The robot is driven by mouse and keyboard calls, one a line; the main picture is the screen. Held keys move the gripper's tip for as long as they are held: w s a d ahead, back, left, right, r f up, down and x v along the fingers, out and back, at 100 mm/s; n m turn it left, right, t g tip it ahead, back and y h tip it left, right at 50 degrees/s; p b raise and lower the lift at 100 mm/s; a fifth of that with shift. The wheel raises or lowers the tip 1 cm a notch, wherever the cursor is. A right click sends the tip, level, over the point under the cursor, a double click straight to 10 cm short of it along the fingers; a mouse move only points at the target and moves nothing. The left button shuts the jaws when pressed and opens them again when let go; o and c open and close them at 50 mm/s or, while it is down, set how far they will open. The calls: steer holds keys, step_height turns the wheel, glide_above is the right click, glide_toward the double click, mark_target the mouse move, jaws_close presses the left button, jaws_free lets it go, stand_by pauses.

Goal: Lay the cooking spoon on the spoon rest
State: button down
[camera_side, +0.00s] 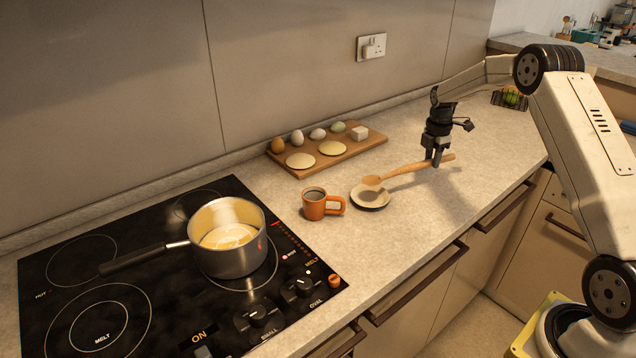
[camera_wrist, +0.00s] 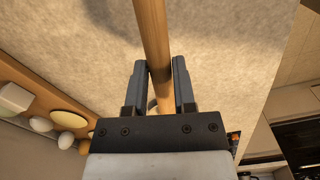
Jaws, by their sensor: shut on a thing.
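The wooden cooking spoon (camera_side: 407,171) is held by its handle in my gripper (camera_side: 436,162). Its bowl end points left and sits over the small round spoon rest (camera_side: 371,198) on the worktop. Whether the bowl touches the rest cannot be told. In the wrist view my gripper (camera_wrist: 160,85) has its two fingers on either side of the spoon handle (camera_wrist: 153,35), which runs up out of the picture. The spoon's bowl is hidden in the wrist view.
An orange mug (camera_side: 314,204) stands just left of the spoon rest. A board (camera_side: 365,143) with eggs and flat rounds lies behind. A steel saucepan (camera_side: 228,262) stands on the black hob (camera_side: 80,270). The worktop right of the rest is clear.

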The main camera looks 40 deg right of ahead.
steer(key=shift+f, duration=1.7)
steer(key=shift+c, duration=1.8)
jaws_free()
steer(key=shift+r, duration=3.9)
steer(key=shift+a, duration=0.15)
